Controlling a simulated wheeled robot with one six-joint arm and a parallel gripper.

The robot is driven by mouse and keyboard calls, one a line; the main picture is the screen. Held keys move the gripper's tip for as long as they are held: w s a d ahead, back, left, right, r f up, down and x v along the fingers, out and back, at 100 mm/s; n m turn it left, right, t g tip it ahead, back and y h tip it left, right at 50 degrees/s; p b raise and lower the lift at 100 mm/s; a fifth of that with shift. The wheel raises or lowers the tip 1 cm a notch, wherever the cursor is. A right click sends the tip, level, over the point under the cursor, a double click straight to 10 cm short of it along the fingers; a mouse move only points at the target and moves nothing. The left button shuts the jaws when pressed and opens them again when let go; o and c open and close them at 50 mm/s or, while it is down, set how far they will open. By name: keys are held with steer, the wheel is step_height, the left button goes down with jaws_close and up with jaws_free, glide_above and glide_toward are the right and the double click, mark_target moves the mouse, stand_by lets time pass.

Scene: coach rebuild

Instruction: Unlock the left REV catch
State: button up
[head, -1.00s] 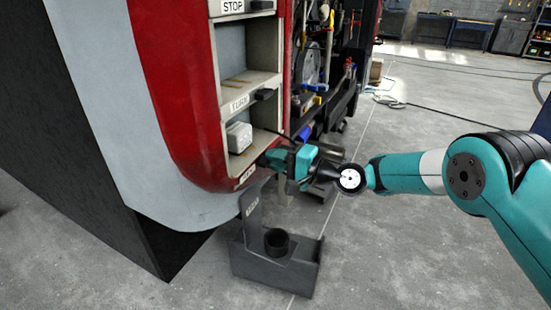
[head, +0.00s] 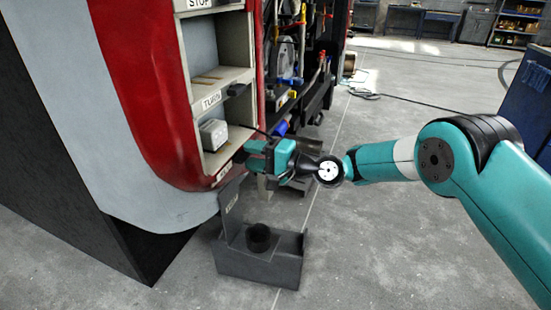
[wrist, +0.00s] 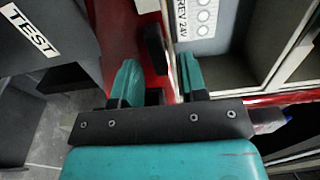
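In the wrist view a small black catch (wrist: 156,48) stands on the red edge beside the REV bay. It shows ahead of and between the two teal fingers of my gripper (wrist: 158,80), which are apart with nothing visibly held. A white lamp unit (wrist: 197,16) marked REV 24V sits in the bay to its right. In the head view my gripper (head: 254,152) is at the right edge of the lowest bay, next to the white unit (head: 213,134). The catch is not clear in the head view. Whether the fingers touch it I cannot tell.
Bays labelled STOP (head: 200,4) and TURN (head: 211,101) lie above, with a black catch (head: 236,90) at the TURN bay. A grey TEST stand (head: 262,265) with a black cup is on the floor below my gripper. Open floor lies to the right.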

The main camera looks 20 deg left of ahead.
steer(key=s+d+b, duration=0.1)
steer(key=d+b, duration=0.1)
steer(key=d, duration=1.5)
steer(key=shift+s+b, duration=0.15)
steer(key=shift+b, duration=0.25)
steer(key=s+d+r+n+g+h, duration=0.1)
steer(key=s+d+r+n+h, duration=0.15)
steer(key=s+r, duration=0.2)
steer(key=s+d+r+n+g+h, duration=0.1)
steer(key=s+r+n+h, duration=0.25)
steer(key=s, duration=0.25)
steer(key=s+d+n+h, duration=0.2)
steer(key=s+d+h, duration=0.6)
steer(key=s+d, duration=0.8)
step_height(320, 180, up, 19)
steer(key=s+p, duration=0.1)
steer(key=p, duration=1.7)
steer(key=shift+a+f+t, duration=0.2)
steer(key=shift+a+t, duration=0.05)
steer(key=shift+t, duration=0.15)
